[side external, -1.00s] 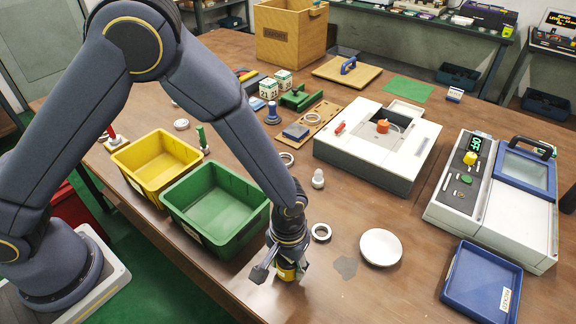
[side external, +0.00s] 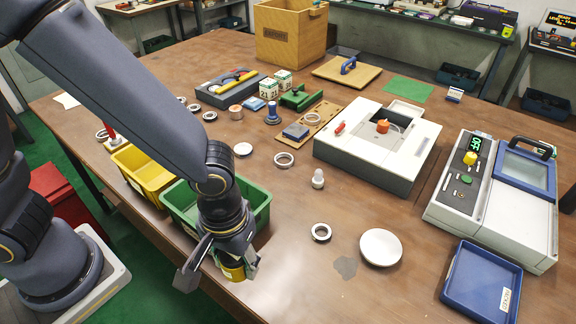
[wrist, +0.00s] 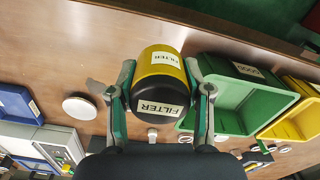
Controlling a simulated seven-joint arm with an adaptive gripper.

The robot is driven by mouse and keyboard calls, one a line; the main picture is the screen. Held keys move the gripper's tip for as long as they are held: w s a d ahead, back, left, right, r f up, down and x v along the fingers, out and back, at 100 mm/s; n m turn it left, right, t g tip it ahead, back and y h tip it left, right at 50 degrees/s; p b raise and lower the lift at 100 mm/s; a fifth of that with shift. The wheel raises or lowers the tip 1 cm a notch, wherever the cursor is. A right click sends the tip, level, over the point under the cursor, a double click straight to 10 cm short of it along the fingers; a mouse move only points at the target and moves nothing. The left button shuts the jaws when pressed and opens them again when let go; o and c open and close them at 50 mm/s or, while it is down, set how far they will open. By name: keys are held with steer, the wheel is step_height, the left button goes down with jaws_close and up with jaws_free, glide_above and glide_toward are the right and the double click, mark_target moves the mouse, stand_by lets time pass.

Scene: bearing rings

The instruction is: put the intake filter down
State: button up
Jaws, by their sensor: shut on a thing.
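The intake filter is a yellow and black cylinder with FILTER labels. In the wrist view the filter (wrist: 160,80) sits between my two fingers, black end toward the camera. My gripper (wrist: 158,90) is shut on it. In the side view my gripper (side external: 230,268) is at the table's front edge, in front of the green bin, and the filter (side external: 233,273) shows only as a small yellow part below the fingers. It appears raised above the table, but the exact gap cannot be told.
The green bin (side external: 262,212) and yellow bin (side external: 150,180) stand just behind my gripper. A metal ring (side external: 321,232) and a white round dish (side external: 381,248) lie to the right. A blue tray (side external: 482,284) is farther right.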

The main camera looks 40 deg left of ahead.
steer(key=w+d, duration=0.3)
steer(key=d, duration=0.8)
glide_above(385, 323)
steer(key=s, duration=0.2)
steer(key=f, duration=1)
steer(key=shift+a+f, duration=0.2)
steer(key=shift+a, duration=0.1)
steer(key=shift+w+d+f, duration=0.2)
steer(key=shift+w+f, duration=0.1)
steer(key=shift+f, duration=1.55)
steer(key=o, duration=1.2)
steer(key=shift+f, duration=0.15)
